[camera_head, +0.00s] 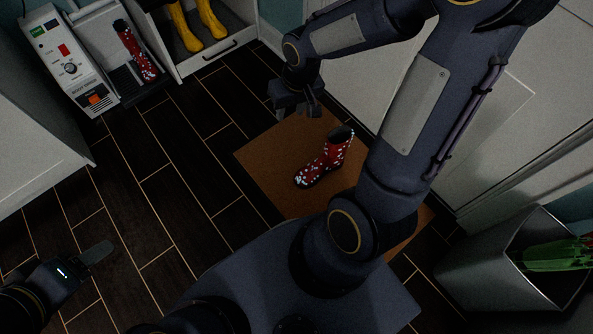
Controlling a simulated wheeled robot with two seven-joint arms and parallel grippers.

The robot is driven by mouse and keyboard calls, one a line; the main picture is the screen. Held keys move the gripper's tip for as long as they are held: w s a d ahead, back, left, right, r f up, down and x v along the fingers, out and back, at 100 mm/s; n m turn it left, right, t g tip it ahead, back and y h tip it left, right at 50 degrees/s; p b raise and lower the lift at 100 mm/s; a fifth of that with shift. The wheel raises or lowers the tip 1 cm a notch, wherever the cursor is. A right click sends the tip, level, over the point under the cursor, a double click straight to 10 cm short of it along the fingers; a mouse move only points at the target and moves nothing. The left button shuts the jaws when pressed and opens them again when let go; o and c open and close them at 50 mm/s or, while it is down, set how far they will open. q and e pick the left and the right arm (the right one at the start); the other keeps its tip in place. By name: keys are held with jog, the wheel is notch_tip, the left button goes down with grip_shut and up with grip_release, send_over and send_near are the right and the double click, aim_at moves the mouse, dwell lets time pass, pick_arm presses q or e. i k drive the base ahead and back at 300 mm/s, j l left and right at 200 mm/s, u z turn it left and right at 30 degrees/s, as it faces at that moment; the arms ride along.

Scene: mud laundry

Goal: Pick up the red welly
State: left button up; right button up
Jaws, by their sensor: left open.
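A red welly with white spots (328,158) stands on the brown mat (262,159), its toe pointing down-left and its dark opening at the upper right. A matching red welly (134,50) sits in the boot washer (77,65) at the upper left. My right gripper (299,111) hangs above and left of the welly on the mat, apart from it; its small, dark fingers do not show clearly whether they are open. My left gripper (100,252) is open and empty at the lower left, over the floor, far from both wellies.
Yellow wellies (198,25) stand in an open cubby at the top. A grey bin (505,265) with something green and red in it stands at the lower right. White doors line the right side. The dark plank floor left of the mat is clear.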

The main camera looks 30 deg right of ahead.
aim_at(321, 158)
jog(key=i+j+z, duration=0.15)
jog(key=z, duration=0.2)
jog(key=i+j+z, duration=0.15)
jog(key=z, duration=0.25)
jog(key=i+j+z, duration=0.35)
jog(key=k+l, duration=0.05)
jog(key=k, duration=0.05)
